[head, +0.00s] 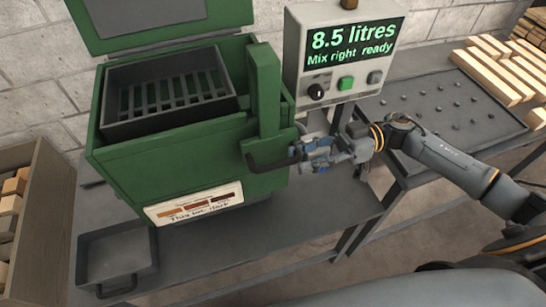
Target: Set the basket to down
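The dark basket (167,93) with a slotted bottom sits in the mouth of the green tank (180,165), its rim near the level of the tank's top edge. A green upright arm (265,90) stands at the tank's right side. A black bar handle (268,162) sticks out in front at the foot of this arm. My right gripper (300,153) reaches in from the right with its fingertips at the right end of the handle. The fingers overlap the bar there, and I cannot tell whether they are closed on it. My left gripper is not in view.
A control box (338,90) reads "8.5 litres, Mix right ready". A tray (455,105) and wooden bars (500,70) lie at right. A shallow grey pan (117,262) sits at lower left, beside a wooden crate (45,215). The bench front (290,225) is clear.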

